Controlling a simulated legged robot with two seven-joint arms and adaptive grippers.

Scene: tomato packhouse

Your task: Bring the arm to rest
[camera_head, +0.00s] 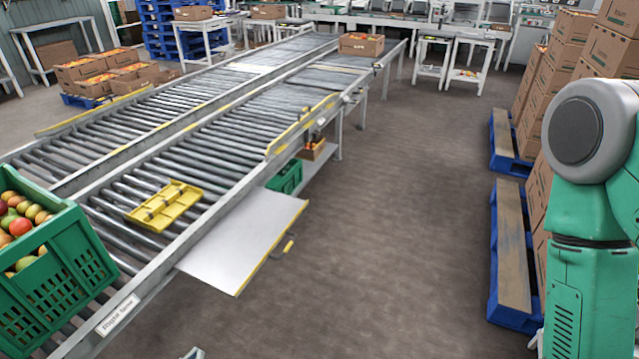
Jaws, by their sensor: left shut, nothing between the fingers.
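Only a small grey tip of my left gripper (194,353) shows at the bottom edge, left of centre. It is shut and holds nothing. It is over the floor side of the roller conveyor, apart from the conveyor frame in the picture. The rest of that gripper and its arm are cut off below. My green right arm stands upright at the right edge, with its large grey joint cap towards me. My right gripper is out of view.
A green crate (72,268) of tomatoes sits on the roller conveyor (150,285) at left. A yellow tray (165,206) lies on the rollers. A flat side plate (245,238) juts into the aisle. Blue pallets (512,315) and stacked cartons (612,50) stand right. The middle floor is clear.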

